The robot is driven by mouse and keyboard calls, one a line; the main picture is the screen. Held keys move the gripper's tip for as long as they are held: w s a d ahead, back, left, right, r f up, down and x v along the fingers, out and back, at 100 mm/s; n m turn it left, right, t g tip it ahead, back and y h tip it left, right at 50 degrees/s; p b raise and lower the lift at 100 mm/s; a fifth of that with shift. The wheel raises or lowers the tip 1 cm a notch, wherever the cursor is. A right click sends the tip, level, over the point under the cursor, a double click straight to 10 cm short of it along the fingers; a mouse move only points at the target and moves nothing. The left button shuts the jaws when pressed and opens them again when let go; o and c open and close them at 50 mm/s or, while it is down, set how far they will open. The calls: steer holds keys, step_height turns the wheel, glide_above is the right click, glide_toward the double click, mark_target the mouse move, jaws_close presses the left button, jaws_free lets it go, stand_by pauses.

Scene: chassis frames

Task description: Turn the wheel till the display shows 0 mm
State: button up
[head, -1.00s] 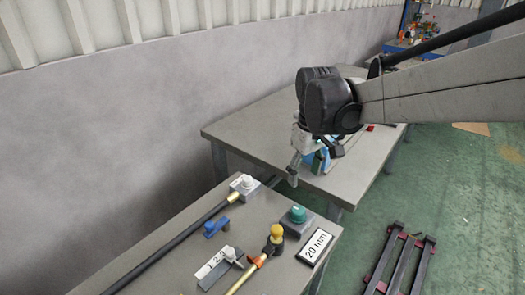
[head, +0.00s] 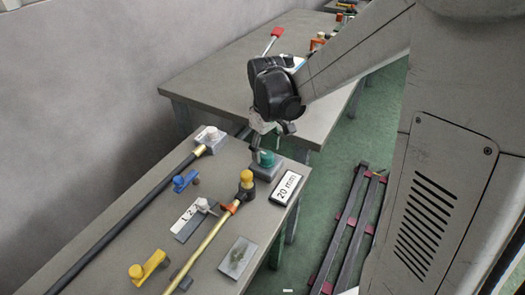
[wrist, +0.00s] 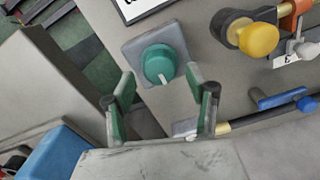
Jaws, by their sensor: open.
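The green round wheel (head: 265,158) sits on a square grey base at the right edge of the near table. It also shows in the wrist view (wrist: 159,62). The display (head: 287,188) is a white plate with a dark frame beside it and reads 20 mm; in the wrist view only its edge (wrist: 138,8) shows. My gripper (head: 256,142) is close to the wheel in the head view. In the wrist view my gripper (wrist: 160,88) is open, its green-padded fingers spread to either side of the wheel's lower part, with nothing between them. Contact with the wheel is not visible.
A yellow knob (head: 246,179) on a brass rod, a blue handle (head: 184,180), a numbered lever plate (head: 194,219) and a yellow handle (head: 148,268) are on the near table. A second table (head: 215,82) stands behind. A dark rack lies on the green floor.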

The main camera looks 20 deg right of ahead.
steer(key=shift+f, duration=1.3)
steer(key=c, duration=1.1)
